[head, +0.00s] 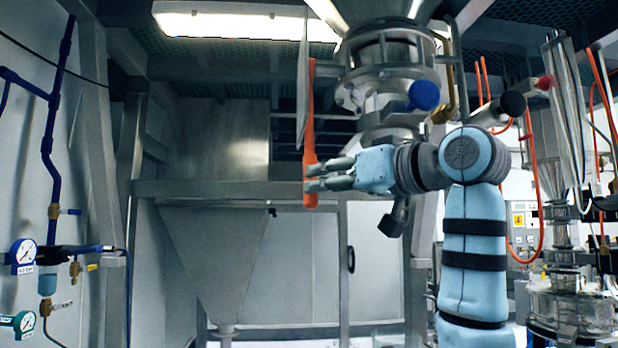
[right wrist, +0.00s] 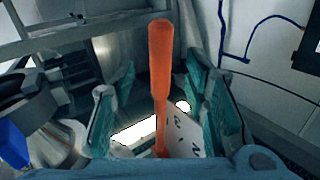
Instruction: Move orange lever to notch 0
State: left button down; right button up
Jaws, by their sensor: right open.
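The orange lever (head: 310,130) hangs nearly straight down in the head view, beside a thin plate (head: 303,75) seen edge-on. My right gripper (head: 315,178) is at the lever's lower, thicker handle. In the right wrist view the lever (right wrist: 161,65) stands between the two spread green-padded fingers of the right gripper (right wrist: 165,105), with gaps on both sides. The plate (right wrist: 187,146) there carries number marks; a 2 and what looks like a 3 show, and I cannot see a 0. My left gripper is out of view.
The metal sifter body (head: 390,75) with a blue knob (head: 424,95) is just right of the lever. A steel frame beam (head: 230,189) and hopper (head: 225,250) stand behind. Blue pipes (head: 48,145) and gauges are on the left wall.

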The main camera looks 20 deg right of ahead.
jog(key=p+x, duration=0.1)
jog(key=x, duration=0.5)
jog(key=shift+s+p, duration=0.1)
jog(key=shift+p, duration=0.2)
jog(key=shift+s, duration=0.1)
jog(key=shift+c, duration=0.7)
grip_shut()
